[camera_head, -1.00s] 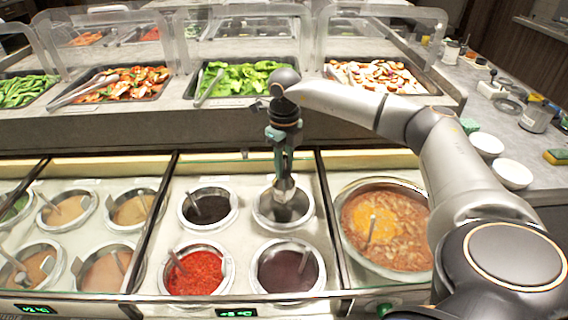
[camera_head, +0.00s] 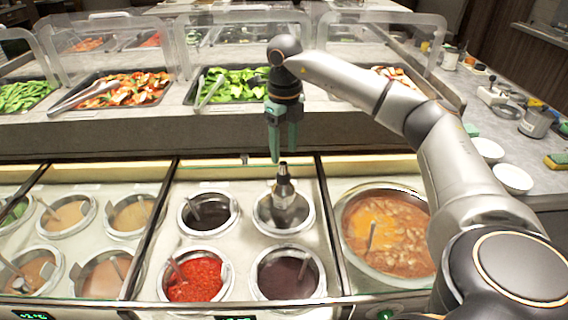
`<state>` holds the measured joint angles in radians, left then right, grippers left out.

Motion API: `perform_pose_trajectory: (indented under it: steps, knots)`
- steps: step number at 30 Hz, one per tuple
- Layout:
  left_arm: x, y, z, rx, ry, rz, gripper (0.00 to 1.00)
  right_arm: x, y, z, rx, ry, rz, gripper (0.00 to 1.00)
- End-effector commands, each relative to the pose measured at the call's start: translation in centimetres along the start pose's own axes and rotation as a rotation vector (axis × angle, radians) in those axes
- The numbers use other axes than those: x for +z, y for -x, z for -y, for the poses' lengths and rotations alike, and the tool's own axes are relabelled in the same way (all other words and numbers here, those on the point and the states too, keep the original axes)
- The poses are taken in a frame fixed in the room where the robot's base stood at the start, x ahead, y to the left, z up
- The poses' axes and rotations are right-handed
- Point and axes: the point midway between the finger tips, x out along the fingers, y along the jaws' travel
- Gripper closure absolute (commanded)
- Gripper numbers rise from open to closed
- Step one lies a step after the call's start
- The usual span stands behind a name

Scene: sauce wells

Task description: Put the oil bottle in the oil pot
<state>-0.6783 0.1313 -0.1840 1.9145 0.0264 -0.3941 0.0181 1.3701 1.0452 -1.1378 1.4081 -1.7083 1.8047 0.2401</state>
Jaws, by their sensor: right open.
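The oil bottle (camera_head: 284,190), clear with a dark cap, stands inside the round metal oil pot (camera_head: 264,222) in the back right of the middle well section. It looks about upright, and its lower part is inside the pot. My right gripper (camera_head: 276,158) is above and slightly left of the bottle's cap, pointing down. Its green fingers are open with nothing between them, and it appears clear of the bottle. My left gripper is not in the view.
Around the oil pot are a dark sauce pot (camera_head: 208,212), a red chili pot (camera_head: 195,279) and a purple-brown sauce pot (camera_head: 287,275). A large soup pot (camera_head: 348,245) is to the right. Food trays with clear guards stand behind.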

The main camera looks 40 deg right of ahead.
Motion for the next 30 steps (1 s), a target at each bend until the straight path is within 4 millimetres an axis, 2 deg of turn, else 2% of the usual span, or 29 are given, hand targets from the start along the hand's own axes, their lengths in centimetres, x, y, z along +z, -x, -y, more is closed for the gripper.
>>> perform_pose_trajectory:
  steps: [3, 9, 30]
  knots:
    - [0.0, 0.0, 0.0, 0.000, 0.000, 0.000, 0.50, 0.1, 2.3, 0.0, 0.000, 0.000, 0.003, 0.41]
    - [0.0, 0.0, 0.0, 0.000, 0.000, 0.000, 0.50, 0.1, 4.4, 0.0, 0.000, 0.000, 0.001, 0.41]
    - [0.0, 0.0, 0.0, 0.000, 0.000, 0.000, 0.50, 0.0, 4.7, 0.0, 0.000, 0.000, -0.001, 0.41]
